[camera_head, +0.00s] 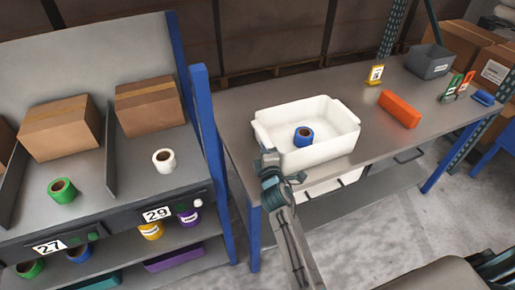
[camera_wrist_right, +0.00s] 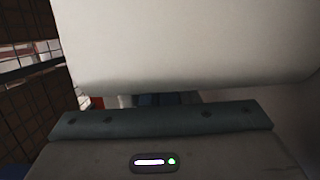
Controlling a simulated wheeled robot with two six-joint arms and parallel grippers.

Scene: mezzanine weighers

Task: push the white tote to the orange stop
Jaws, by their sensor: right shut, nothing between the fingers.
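The white tote (camera_head: 325,147) stands upright on the grey workbench (camera_head: 375,133), with a blue roll (camera_head: 304,136) inside it. The orange stop (camera_head: 399,109) is a block lying on the same bench to the right of the tote, with bare bench between them. My right gripper (camera_head: 268,160) is shut and empty at the tote's left end, close to its near left corner. In the right wrist view the tote's white wall (camera_wrist_right: 190,45) fills the upper part, right in front of the gripper. I cannot tell whether they touch. My left gripper is not in view.
A yellow card holder (camera_head: 376,74), a grey bin (camera_head: 429,61) and small green and red items stand further along the bench. A blue post (camera_head: 212,150) and a sloped rack with cartons (camera_head: 60,127) and rolls stand on the left.

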